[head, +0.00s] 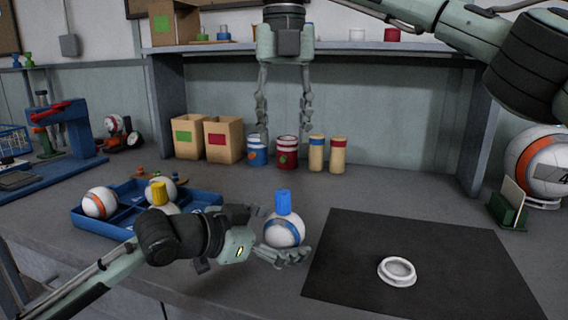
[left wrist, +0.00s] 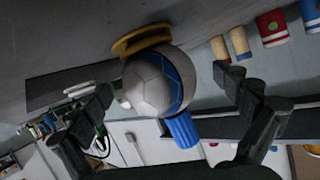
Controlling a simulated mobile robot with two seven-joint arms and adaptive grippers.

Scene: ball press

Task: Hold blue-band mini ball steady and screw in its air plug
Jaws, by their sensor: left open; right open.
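The blue-band mini ball (head: 284,232) sits upright on the grey bench in the head view, with a blue plug (head: 283,202) on its top. In the left wrist view the ball (left wrist: 150,84) rests on a yellow ring (left wrist: 141,39), and the ribbed plug (left wrist: 182,131) touches it; how deep the plug sits cannot be told. My left gripper (head: 276,234) is open at the ball, its fingers spread on either side; the left wrist view shows gaps between both fingers and the ball. My right gripper (head: 284,126) is open and empty, pointing down, above and behind the ball.
A blue tray (head: 75,219) with several balls, one under a yellow plug (head: 159,193), stands left. A dark mat (head: 440,240) bearing a white ring (head: 397,271) lies right. Blue (head: 257,152) and red (head: 285,153) cans stand behind, beneath the shelf.

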